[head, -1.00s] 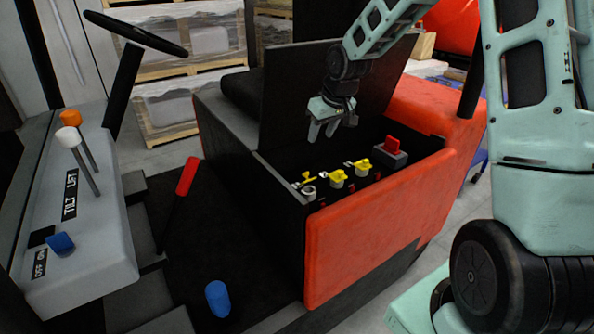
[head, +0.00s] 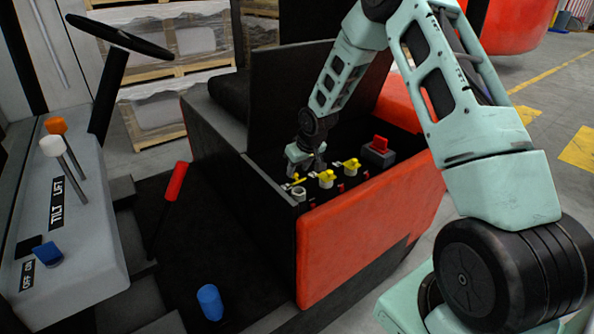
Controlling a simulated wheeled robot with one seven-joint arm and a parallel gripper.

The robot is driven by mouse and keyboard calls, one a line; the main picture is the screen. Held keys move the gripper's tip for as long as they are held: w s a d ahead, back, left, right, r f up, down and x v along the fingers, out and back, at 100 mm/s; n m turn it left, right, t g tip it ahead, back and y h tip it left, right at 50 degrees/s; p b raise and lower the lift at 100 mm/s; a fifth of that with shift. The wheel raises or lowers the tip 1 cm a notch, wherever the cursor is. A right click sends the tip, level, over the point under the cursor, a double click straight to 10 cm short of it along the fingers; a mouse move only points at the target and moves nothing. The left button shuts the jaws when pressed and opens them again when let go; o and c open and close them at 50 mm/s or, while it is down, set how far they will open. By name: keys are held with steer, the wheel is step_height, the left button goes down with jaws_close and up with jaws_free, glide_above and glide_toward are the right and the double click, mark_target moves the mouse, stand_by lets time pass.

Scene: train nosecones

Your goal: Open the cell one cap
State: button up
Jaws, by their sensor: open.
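Inside the open battery compartment of the red truck, three yellow caps stand in a row with white ports: a left cap (head: 291,186), a middle cap (head: 326,179) and a right cap (head: 350,165). I cannot read which is cell one. At the left, a white ring-like port (head: 299,194) shows in front of the yellow piece, which looks tilted back from it. My gripper (head: 306,169) is open and points down just behind and above the left cap, close to it. Its fingertips are partly hidden, and I cannot tell whether they touch anything.
A grey block with a red connector (head: 379,146) sits at the right of the compartment. The raised black lid (head: 283,95) stands close behind my arm. The red front wall (head: 365,225) bounds the near side. A red-handled lever (head: 175,182) stands left.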

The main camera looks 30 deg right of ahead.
steer(key=shift+x, duration=1.2)
jaws_close()
steer(key=shift+w+r+g+p, duration=0.25)
steer(key=shift+w+g+p, duration=0.25)
steer(key=shift+p, duration=0.5)
steer(key=shift+w+f+g+p, duration=0.1)
steer(key=shift+w+g+p, duration=0.1)
steer(key=shift+w+g, duration=0.45)
steer(key=shift+w+f+g+p, duration=0.15)
steer(key=shift+w+g, duration=0.15)
steer(key=shift+g, duration=0.65)
steer(key=shift+r, duration=0.15)
jaws_free()
